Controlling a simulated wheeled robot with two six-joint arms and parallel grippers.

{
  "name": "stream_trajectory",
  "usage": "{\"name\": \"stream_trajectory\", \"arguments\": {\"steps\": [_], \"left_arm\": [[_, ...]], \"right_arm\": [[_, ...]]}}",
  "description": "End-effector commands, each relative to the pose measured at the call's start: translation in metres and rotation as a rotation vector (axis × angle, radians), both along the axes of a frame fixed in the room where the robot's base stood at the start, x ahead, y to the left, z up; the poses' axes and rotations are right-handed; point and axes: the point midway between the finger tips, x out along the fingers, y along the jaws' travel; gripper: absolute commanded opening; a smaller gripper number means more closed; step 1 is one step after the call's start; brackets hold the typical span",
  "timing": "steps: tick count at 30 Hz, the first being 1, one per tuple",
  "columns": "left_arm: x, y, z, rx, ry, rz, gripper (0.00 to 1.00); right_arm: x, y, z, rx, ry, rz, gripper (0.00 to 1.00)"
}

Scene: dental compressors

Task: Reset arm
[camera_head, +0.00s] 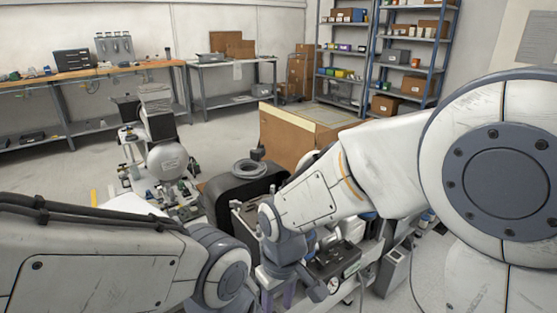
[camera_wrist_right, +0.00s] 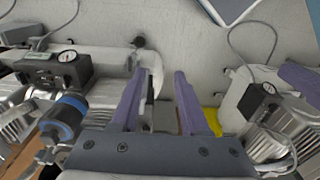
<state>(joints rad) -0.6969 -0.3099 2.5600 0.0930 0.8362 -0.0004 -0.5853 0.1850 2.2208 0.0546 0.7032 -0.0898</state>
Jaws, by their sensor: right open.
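My right arm comes in from the right in the head view and bends down at the wrist. My right gripper (camera_wrist_right: 158,92) shows two purple fingers spread apart with nothing between them in the right wrist view. Below it are compressor parts: a unit with a pressure gauge (camera_wrist_right: 68,57) at the left and another gauge unit (camera_wrist_right: 268,90) at the right. In the head view, a black box with a gauge (camera_head: 334,262) sits beside my right wrist. My left arm comes in from the left; its gripper is out of the picture.
A black case (camera_head: 240,190) and a large cardboard box (camera_head: 300,135) stand behind my right forearm. A silver tank (camera_head: 168,160) is at the left. Workbenches (camera_head: 90,73) and shelving (camera_head: 410,60) line the walls. Open floor (camera_head: 50,165) lies at the left.

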Motion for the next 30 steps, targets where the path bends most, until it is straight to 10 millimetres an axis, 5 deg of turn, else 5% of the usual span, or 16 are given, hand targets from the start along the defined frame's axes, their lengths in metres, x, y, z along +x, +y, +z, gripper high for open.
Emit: {"name": "stream_trajectory", "arguments": {"steps": [6, 14, 23, 30], "left_arm": [[0.000, 0.000, 0.000, 0.000, 0.000, 0.000, 0.84], [0.000, 0.000, 0.000, 0.000, 0.000, 0.000, 0.84], [0.000, 0.000, 0.075, -0.001, -0.001, 0.000, 0.84], [0.000, 0.000, 0.155, 0.000, 0.000, 0.000, 0.84]], "right_arm": [[-0.071, -0.022, 0.035, 0.026, -0.001, 0.003, 0.45], [-0.130, -0.050, 0.045, 0.046, 0.005, 0.006, 0.45], [-0.127, -0.049, 0.120, 0.041, 0.009, 0.003, 0.45], [-0.126, -0.049, 0.199, 0.042, 0.008, 0.003, 0.45]]}}
